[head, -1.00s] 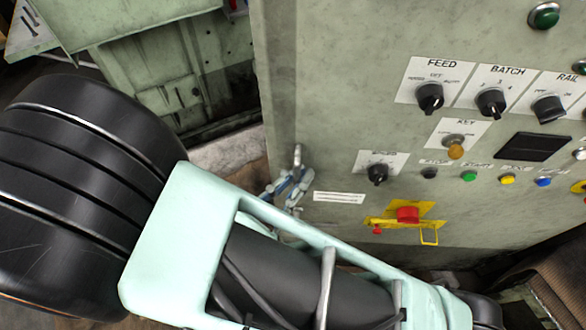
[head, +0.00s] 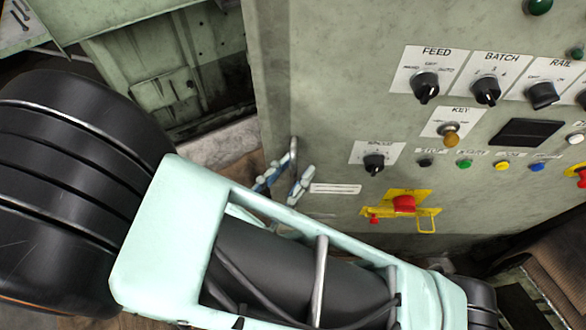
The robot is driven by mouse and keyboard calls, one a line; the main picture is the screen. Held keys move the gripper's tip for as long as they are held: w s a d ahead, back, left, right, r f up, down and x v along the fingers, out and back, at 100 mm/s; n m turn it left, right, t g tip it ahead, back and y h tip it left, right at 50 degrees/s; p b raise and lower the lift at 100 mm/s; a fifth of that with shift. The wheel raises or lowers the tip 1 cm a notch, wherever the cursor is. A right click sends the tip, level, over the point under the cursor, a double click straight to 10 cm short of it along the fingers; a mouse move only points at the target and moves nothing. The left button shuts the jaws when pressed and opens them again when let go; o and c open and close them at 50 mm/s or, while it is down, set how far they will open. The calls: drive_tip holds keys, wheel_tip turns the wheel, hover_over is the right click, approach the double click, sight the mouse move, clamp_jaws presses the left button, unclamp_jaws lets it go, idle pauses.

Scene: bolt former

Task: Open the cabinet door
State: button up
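The cabinet door appears to be the grey-green control panel (head: 330,110) filling the centre and right. A short upright metal handle (head: 293,150) stands out near its lower left edge. My gripper (head: 284,184), small and partly hidden behind my pale green arm, is at the handle's lower end. Its blue and grey fingers are spread, one left and one right of the handle as seen from here. No grip on the handle shows; I cannot tell whether a finger touches it. The door looks closed, with no gap visible along its left edge.
The panel carries selector knobs (head: 425,86), coloured buttons and a red stop button (head: 403,204) on a yellow bracket, right of my gripper. An open green machine recess (head: 165,85) lies to the left. A brown ribbed surface (head: 548,250) is at lower right.

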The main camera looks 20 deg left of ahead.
drive_tip(key=v, duration=0.7)
drive_tip(key=shift+s, duration=0.25)
